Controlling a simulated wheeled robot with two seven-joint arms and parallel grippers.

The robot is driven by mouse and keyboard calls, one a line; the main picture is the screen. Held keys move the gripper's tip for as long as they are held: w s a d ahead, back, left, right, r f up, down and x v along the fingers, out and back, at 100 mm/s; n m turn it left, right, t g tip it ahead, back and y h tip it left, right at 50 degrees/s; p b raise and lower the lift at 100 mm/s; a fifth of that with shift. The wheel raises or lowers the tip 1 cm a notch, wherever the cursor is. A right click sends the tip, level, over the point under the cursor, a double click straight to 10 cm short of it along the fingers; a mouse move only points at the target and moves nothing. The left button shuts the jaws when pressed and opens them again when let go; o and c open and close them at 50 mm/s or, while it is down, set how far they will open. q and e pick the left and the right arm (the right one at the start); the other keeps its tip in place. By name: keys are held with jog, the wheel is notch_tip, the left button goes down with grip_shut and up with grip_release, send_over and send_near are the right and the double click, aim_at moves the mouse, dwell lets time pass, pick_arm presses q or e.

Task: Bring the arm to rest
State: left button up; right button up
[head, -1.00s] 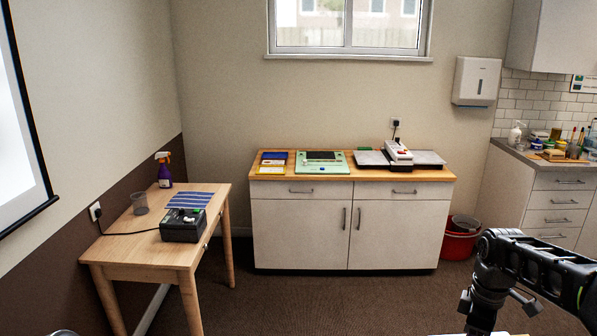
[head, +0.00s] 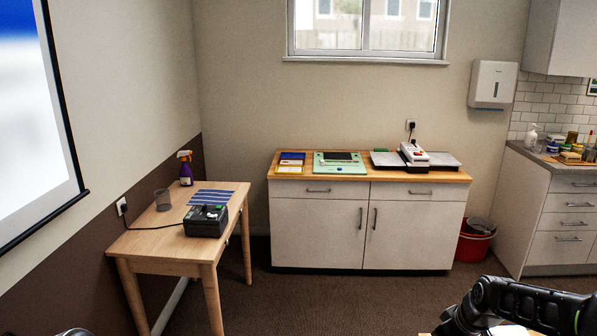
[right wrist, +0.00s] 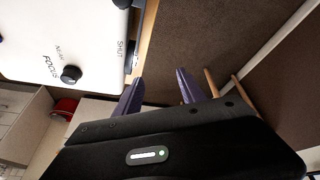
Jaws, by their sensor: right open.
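My right arm (head: 520,305) comes in at the lower right of the head view, with its gripper end cut off by the bottom edge. In the right wrist view my right gripper (right wrist: 160,92) shows two purple-grey fingers spread apart. Nothing is between them but the brown floor beyond. Of my left arm, no gripper shows in either view.
A white device marked FOCUS and SHUT (right wrist: 65,45) is close to the right fingers in the wrist view. A wooden table (head: 150,243) with a black box (head: 206,221) stands left. A white cabinet (head: 318,228) and red bucket (head: 470,246) stand behind open floor.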

jog(key=s+a+f+m+y, duration=0.1)
jog(key=s+a+f+m, duration=0.2)
jog(key=a+f, duration=0.55)
jog(key=s+a+f+m+y, duration=0.1)
jog(key=s+a+f+m, duration=0.25)
jog(key=a+f, duration=0.5)
jog(key=s+a+f+g, duration=0.1)
jog(key=s+a+f, duration=0.2)
jog(key=s, duration=0.4)
jog(key=s+a+f+g, duration=0.1)
jog(key=s+a+f, duration=0.3)
jog(key=s, duration=0.3)
jog(key=s+a+f+g+y, duration=0.1)
jog(key=s+a+f, duration=0.2)
jog(key=s, duration=0.5)
jog(key=shift+a+f+g, duration=0.3)
jog(key=shift+a, duration=0.3)
